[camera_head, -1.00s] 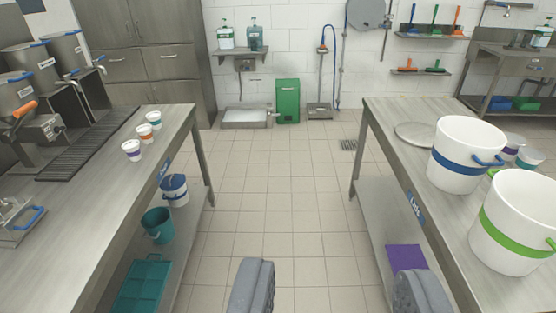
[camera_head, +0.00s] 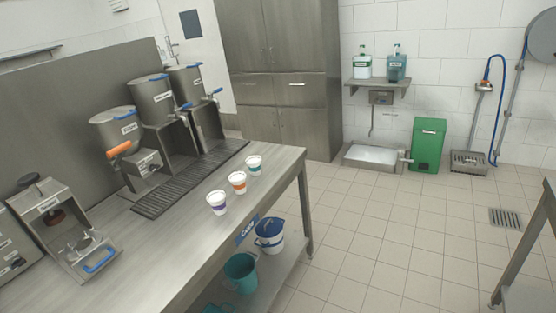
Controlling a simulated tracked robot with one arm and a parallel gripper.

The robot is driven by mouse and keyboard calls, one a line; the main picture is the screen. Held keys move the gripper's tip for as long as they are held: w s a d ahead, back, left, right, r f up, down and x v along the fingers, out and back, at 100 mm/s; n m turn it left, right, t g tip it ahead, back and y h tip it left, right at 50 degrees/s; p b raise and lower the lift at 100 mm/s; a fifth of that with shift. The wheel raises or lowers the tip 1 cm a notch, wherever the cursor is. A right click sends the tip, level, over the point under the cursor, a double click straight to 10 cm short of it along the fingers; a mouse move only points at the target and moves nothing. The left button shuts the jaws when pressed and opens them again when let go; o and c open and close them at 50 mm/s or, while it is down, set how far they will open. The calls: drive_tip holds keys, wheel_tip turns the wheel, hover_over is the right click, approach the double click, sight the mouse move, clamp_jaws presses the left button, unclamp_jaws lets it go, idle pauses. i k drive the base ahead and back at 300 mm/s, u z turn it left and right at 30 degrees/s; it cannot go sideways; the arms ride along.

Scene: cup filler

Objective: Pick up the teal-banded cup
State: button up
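The teal-banded cup (camera_head: 254,166) is a small white cup with a teal band. It stands upright on the left steel counter, the farthest in a short row of cups near the counter's right edge. An orange-banded cup (camera_head: 237,182) stands just nearer, and a purple-banded cup (camera_head: 217,202) is nearest. The cups stand apart from each other. My gripper does not show in the view.
The steel counter (camera_head: 178,237) carries dispensers (camera_head: 152,98) and a black drip grate (camera_head: 192,178) behind the cups. A blue-lidded bucket (camera_head: 269,236) and teal bucket (camera_head: 240,272) sit on its lower shelf. Tiled floor (camera_head: 390,235) is open to the right.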

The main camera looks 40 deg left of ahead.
sight(254, 162)
drive_tip(key=u, duration=0.15)
drive_tip(key=i, duration=1.25)
drive_tip(key=u, duration=0.55)
drive_tip(key=i, duration=1.55)
drive_tip(key=u, duration=0.25)
